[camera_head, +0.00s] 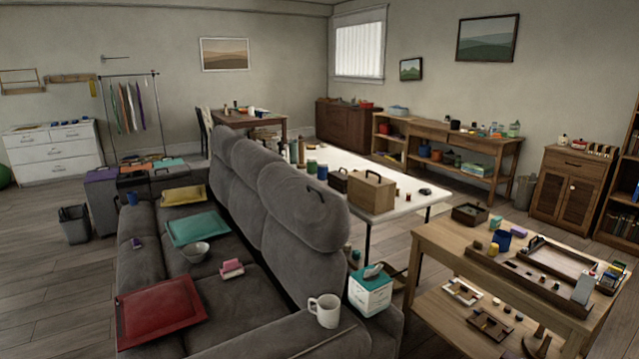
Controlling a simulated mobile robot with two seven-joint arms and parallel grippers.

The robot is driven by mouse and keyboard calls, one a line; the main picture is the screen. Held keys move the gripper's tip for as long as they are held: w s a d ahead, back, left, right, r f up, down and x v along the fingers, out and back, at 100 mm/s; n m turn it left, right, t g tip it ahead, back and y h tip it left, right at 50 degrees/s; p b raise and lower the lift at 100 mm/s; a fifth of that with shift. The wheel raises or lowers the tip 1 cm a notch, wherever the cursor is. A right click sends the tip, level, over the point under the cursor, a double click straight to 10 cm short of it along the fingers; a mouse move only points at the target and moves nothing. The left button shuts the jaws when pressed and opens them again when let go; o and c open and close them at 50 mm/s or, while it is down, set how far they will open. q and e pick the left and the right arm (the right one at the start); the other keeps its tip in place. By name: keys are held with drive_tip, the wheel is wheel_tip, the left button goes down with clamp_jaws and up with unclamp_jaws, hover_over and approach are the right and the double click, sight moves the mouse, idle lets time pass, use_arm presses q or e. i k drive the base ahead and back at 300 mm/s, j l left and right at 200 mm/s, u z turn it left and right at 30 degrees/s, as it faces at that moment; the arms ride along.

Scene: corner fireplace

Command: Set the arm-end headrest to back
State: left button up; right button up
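A grey sofa (140,235) runs from the front towards the back left. Several puffy grey headrests line the top of its backrest. The headrest nearest the front armrest (303,208) is at the arm end. It is a rounded cushion with a small dark loop or slot on its upper face. It sits on the backrest and looks tilted compared with the middle headrest (252,172), though its exact angle is hard to tell. The farther headrest (222,147) stands more upright. Neither of my grippers shows in the head view.
A white mug (325,311) and a tissue box (370,291) stand near the front armrest. A red cushion or tray (160,310) lies on the seat. A white table (400,200) is behind the sofa, a wooden table (440,240) at right.

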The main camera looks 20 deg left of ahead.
sight(316, 214)
drive_tip(key=i+j, duration=0.2)
drive_tip(key=i+j+z, duration=0.1)
drive_tip(key=j, duration=0.35)
drive_tip(key=i+j, duration=0.25)
drive_tip(key=j+z, duration=0.05)
